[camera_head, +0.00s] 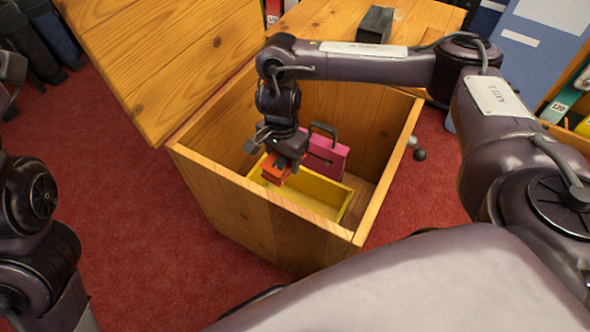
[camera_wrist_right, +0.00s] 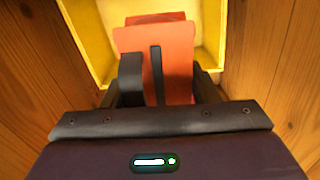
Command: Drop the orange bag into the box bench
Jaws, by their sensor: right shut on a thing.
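The box bench (camera_head: 235,211) is a wooden box with its lid (camera_head: 165,62) raised at the left. My right gripper (camera_head: 287,160) is inside the opening, pointing down, shut on the orange bag (camera_head: 272,172). The bag hangs over a yellow tray (camera_head: 328,206) inside the box. In the right wrist view the orange bag (camera_wrist_right: 178,72) sits between the fingers, its dark handle toward me, with the yellow tray (camera_wrist_right: 88,40) beyond. Whether the bag touches the tray is unclear. My left gripper is mostly cut off at the left edge.
A pink bag (camera_head: 326,157) with a dark handle stands in the box just right of the orange bag. The box's wooden walls surround my right gripper. A dark block (camera_head: 376,24) lies on wood behind, with binders at the upper right.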

